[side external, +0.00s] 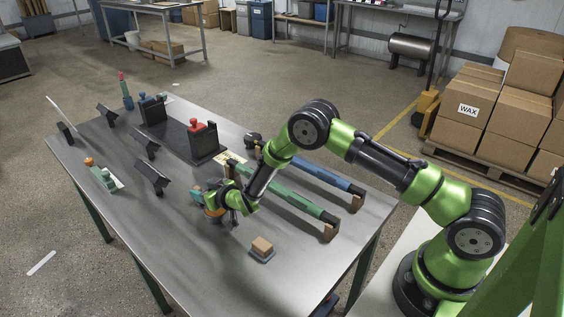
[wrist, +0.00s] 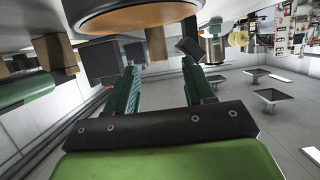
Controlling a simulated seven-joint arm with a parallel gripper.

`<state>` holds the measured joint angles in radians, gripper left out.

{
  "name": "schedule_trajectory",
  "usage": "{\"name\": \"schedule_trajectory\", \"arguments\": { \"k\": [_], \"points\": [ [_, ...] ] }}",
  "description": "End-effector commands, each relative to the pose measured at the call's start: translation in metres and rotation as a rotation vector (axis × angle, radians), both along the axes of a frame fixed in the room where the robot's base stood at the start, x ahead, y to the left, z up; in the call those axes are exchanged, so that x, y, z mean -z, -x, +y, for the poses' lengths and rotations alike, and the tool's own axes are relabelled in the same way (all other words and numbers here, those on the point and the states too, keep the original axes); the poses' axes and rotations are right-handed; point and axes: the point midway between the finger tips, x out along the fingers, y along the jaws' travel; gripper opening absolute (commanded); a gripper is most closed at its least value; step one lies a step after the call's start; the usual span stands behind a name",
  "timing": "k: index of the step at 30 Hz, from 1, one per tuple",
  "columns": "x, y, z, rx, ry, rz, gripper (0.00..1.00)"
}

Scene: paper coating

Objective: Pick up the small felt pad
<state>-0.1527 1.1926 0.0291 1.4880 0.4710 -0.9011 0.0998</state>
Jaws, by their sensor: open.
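A small tan block (side external: 262,244), which looks like the felt pad, sits on a flat grey holder (side external: 262,257) near the table's front edge in the side external view. I cannot confirm its material. My gripper (side external: 222,205) is low over the table, to the left of the block and apart from it. In the wrist view my gripper (wrist: 160,80) shows two green fingers spread apart with nothing clearly held between them. A round orange-brown disc with a dark rim (wrist: 130,15) is close by at the top of that view.
A green bar (side external: 290,197) and a blue bar (side external: 325,178) lie right of my gripper. A black stand with a red-topped piece (side external: 202,140) is behind. Several dark angled plates (side external: 150,177) stand at left. The metal table (side external: 190,255) is clear at front left.

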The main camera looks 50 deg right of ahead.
Motion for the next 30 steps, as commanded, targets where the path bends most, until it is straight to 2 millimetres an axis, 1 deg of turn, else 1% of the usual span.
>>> {"name": "schedule_trajectory", "arguments": {
  "k": [2,6,9,16,17,24,27,30],
  "points": [
    [0.007,-0.01,0.0,0.001,0.001,0.0,0.53],
    [0.011,-0.023,0.0,0.001,0.0,-0.001,0.53],
    [0.012,-0.028,0.0,0.001,0.0,0.0,0.53],
    [0.012,-0.028,0.0,0.001,0.001,0.0,0.53],
    [0.012,-0.028,0.0,0.001,0.001,0.0,0.5],
    [0.012,-0.028,0.0,0.0,0.0,0.0,0.13],
    [0.012,-0.028,0.0,0.0,0.0,0.0,0.0],
    [0.012,-0.028,0.0,0.0,0.0,0.0,0.0]
  ]
}}
